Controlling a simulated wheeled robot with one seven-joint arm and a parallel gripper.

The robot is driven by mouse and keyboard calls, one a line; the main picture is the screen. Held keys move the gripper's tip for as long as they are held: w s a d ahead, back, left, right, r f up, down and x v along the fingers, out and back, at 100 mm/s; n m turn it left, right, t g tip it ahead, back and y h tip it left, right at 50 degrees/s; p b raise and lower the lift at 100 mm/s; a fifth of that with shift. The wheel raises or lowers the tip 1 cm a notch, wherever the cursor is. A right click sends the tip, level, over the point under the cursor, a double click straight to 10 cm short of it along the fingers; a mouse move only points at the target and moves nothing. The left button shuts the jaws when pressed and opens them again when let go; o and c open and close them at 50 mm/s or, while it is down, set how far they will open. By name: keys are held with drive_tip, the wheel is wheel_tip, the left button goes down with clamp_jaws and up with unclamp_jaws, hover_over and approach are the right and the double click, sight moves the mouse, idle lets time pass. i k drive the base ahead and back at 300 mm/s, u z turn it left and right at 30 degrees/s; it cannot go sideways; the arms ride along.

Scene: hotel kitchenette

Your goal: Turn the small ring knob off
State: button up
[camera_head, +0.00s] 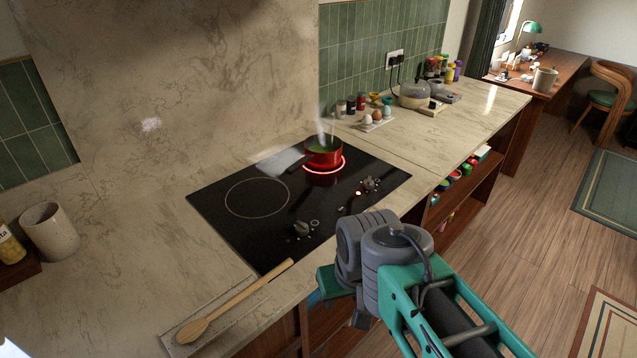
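A black hob (225,203) is set in the stone counter. Its small ring (338,168) at the back right glows red under a red pot (324,158) that gives off steam. The larger ring (257,198) at the left is dark. One knob (370,184) sits at the hob's right front, near a lit red dot (358,193). Another knob (302,230) sits at the left front. My gripper (326,284) is low at the counter's front edge, in front of the hob and apart from both knobs. My wrist hides most of its fingers, so its opening is unclear.
A wooden spoon (235,302) lies on the counter at the hob's front left. Open shelves (462,197) are below the counter.

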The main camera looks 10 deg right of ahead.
sight(368, 184)
drive_tip(key=z, duration=0.55)
drive_tip(key=k, duration=0.65)
drive_tip(key=z, duration=0.85)
drive_tip(key=i, duration=0.7)
drive_tip(key=u, duration=0.65)
drive_tip(key=i, duration=0.5)
drive_tip(key=u, duration=0.55)
